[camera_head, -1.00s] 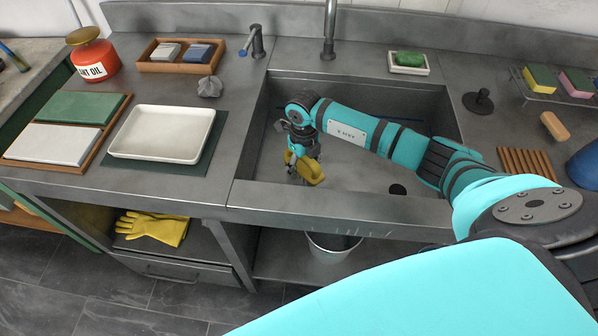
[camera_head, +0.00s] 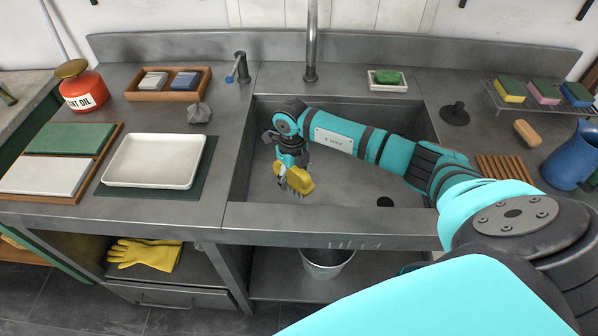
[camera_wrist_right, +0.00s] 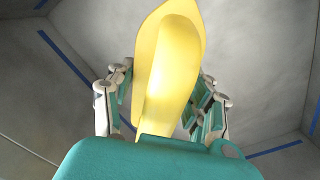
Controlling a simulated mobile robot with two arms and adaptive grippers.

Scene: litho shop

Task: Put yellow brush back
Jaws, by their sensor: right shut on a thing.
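The yellow brush (camera_head: 301,179) is held in my right gripper (camera_head: 292,178), inside the left part of the sink basin. Dark bristles show along its lower edge in the head view. In the right wrist view the yellow brush (camera_wrist_right: 168,75) stands out between the two fingers of my right gripper (camera_wrist_right: 165,112), which are shut on it. Where the fingers touch it is partly hidden by the wrist housing. I cannot tell whether the brush touches the basin floor. My left gripper is not in view.
The sink (camera_head: 350,196) has steep walls and a front rim. To its left are a white tray (camera_head: 153,160), a wooden box (camera_head: 168,95) and a red oil can (camera_head: 83,88). To its right are a black stopper (camera_head: 454,113), a slatted wooden rack (camera_head: 503,168), a sponge rack (camera_head: 535,105) and a blue jug (camera_head: 573,155).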

